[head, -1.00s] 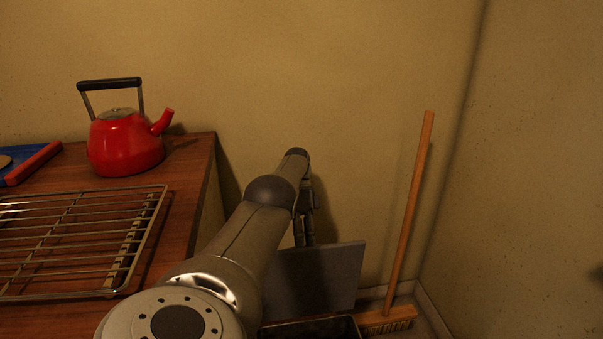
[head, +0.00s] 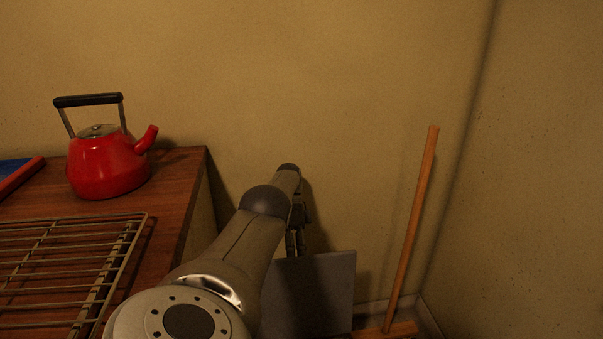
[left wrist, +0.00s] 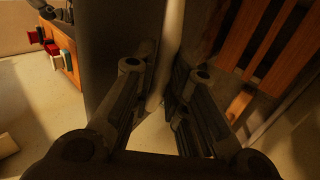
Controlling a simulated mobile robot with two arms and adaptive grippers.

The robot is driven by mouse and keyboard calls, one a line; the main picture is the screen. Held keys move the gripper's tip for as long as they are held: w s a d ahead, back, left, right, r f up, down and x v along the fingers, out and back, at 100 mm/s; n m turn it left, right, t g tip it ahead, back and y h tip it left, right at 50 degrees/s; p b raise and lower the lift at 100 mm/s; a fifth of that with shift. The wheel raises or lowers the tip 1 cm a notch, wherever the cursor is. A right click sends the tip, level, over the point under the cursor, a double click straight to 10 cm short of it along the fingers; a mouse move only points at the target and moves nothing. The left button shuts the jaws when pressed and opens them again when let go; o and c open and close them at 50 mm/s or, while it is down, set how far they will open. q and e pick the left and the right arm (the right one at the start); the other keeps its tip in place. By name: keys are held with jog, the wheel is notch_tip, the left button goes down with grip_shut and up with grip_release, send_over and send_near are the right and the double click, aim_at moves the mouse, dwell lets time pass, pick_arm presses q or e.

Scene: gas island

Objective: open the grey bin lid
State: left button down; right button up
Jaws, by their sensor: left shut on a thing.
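The grey bin lid (head: 326,292) stands raised, close to upright, near the back wall in the head view. Its left part is hidden behind my left arm, and the bin itself is out of the picture. My left gripper (head: 296,240) is at the lid's top edge, shut on it. In the left wrist view, the two dark fingers of my left gripper (left wrist: 164,75) close in on a pale, narrow edge between them. My right gripper is in neither view.
A wooden broom (head: 411,225) leans in the corner right of the lid. The wooden counter (head: 182,180) at left carries a red kettle (head: 106,165) and a wire rack (head: 75,260). Behind the lid is the bare wall.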

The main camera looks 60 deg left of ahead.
pick_arm(q)
jog(key=shift+f, duration=0.45)
jog(key=c, duration=1.4)
grip_release()
jog(key=shift+w+a+f, duration=0.1)
jog(key=shift+a, duration=0.05)
jog(key=shift+c, duration=0.2)
jog(key=shift+r, duration=0.2)
